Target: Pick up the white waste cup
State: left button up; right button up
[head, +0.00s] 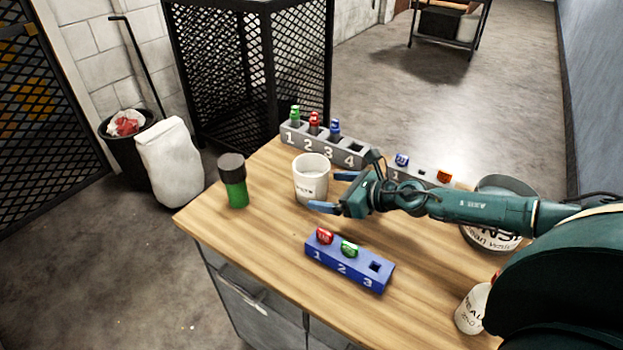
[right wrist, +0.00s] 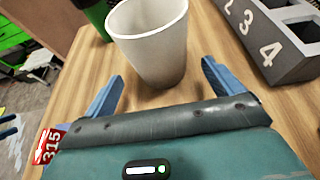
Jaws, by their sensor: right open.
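The white waste cup (head: 311,180) stands upright on the wooden table, with dark lettering on its side. In the right wrist view the cup (right wrist: 155,45) is just ahead of the fingertips. My right gripper (head: 328,192) is open, its two blue fingers pointing at the cup from the right. In the right wrist view the open right gripper (right wrist: 163,80) has the cup's lower part between and slightly beyond its finger ends. The cup does not appear gripped. My left gripper is not in the head view.
A green jar with a dark lid (head: 233,181) stands left of the cup. A grey numbered rack (head: 300,138) is behind it; a blue numbered rack (head: 348,264) is in front. A round container (head: 480,235) and a white labelled cup (head: 473,310) stand at right.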

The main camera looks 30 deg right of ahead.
aim_at(326, 189)
jog(key=x, duration=0.4)
jog(key=shift+w+a, duration=0.2)
jog(key=shift+w, duration=0.05)
jog(key=c, duration=1.2)
